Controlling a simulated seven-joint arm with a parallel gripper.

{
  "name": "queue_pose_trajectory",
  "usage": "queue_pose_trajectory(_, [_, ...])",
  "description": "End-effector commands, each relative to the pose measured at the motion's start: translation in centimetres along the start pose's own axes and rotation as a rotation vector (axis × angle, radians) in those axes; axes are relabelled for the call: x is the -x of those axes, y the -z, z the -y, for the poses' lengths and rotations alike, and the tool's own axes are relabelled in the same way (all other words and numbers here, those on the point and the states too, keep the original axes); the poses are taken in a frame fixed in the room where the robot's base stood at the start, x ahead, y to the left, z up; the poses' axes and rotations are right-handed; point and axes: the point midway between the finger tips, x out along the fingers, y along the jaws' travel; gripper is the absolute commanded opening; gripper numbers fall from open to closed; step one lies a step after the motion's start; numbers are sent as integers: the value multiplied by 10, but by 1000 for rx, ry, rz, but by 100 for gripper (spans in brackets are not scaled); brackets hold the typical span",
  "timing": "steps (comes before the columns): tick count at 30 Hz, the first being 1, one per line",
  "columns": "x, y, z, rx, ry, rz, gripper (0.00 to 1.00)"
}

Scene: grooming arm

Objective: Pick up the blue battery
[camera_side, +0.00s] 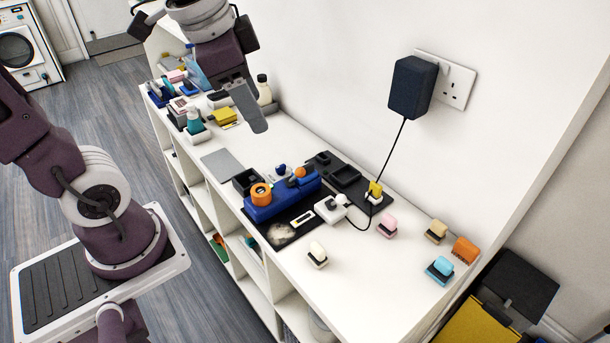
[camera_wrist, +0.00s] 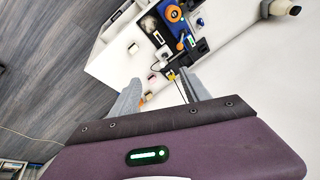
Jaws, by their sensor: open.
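The blue battery (camera_side: 440,268) is a small light-blue block with a dark band, lying on the white shelf top near its right front end in the side view. I cannot make it out in the wrist view. My gripper (camera_side: 247,106) is above the far half of the shelf top in the side view, well left of the blue battery and apart from it. In the wrist view my gripper (camera_wrist: 163,92) shows its two grey fingers spread apart with nothing between them.
Similar orange (camera_side: 465,249), tan (camera_side: 436,231), pink (camera_side: 387,226) and cream (camera_side: 317,254) blocks lie around the battery. A black charger hangs on the wall (camera_side: 410,88), its cord crossing to the shelf. A blue holder (camera_side: 272,205) and dark trays occupy the middle.

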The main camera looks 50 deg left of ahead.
Motion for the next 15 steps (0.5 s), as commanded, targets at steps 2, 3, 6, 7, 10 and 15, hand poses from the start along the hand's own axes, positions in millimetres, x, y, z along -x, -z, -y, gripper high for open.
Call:
queue_pose_trajectory(2, [-36,30,32,-195,-32,74,55])
queue_pose_trajectory(3, [-57,43,48,-306,-53,102,55])
queue_pose_trajectory(6, [-122,64,85,-577,-130,155,55])
queue_pose_trajectory(7, [-143,67,95,-654,-156,165,55])
queue_pose_trajectory(10, [-210,67,120,-873,-241,178,55])
queue_pose_trajectory(15, [-280,56,137,-1091,-332,163,55])
